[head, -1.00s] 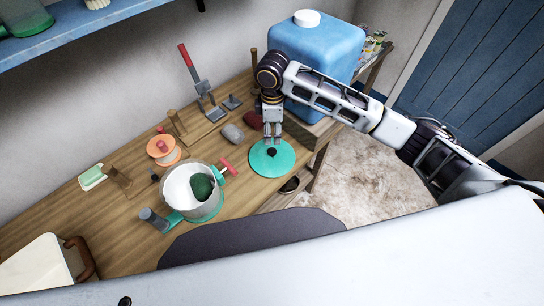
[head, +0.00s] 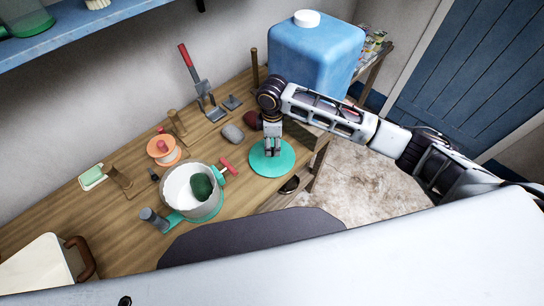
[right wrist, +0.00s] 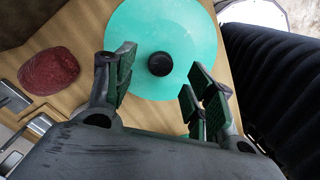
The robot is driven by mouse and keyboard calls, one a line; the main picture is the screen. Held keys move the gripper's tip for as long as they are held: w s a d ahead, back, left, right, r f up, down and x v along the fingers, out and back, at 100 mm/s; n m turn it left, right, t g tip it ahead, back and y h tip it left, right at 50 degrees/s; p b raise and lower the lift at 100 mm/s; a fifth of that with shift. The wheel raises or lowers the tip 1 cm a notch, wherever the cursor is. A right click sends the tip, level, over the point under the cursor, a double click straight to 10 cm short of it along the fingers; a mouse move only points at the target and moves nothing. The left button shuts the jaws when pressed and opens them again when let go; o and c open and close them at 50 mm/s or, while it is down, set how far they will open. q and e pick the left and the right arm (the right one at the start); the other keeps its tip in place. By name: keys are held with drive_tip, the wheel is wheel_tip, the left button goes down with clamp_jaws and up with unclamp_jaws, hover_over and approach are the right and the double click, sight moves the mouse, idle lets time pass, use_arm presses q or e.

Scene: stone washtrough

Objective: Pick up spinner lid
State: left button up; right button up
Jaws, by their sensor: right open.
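The spinner lid (head: 270,160) is a flat teal disc lying on the wooden table near its right end. In the right wrist view the lid (right wrist: 190,30) shows a round black knob (right wrist: 160,64) at its middle. My right gripper (head: 272,151) points down just over the lid. In the right wrist view its fingers (right wrist: 160,85) are spread apart, and the knob appears between them and a little beyond. Nothing is held. In the head view the gripper hides the knob. My left gripper is not in view.
A white pot (head: 177,188) with a green thing inside stands on the table left of the lid. A grey stone (head: 232,133) and a dark red stone (head: 252,121) lie behind the lid. A large blue container (head: 315,62) stands at the back right.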

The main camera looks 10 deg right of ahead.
drive_tip(key=shift+a+f, duration=0.1)
drive_tip(key=shift+f, duration=2.5)
drive_tip(key=c, duration=1.1)
drive_tip(key=shift+c, duration=0.2)
drive_tip(key=shift+r, duration=0.2)
wheel_tip(320, 180, up, 10)
drive_tip(key=shift+f, duration=0.15)
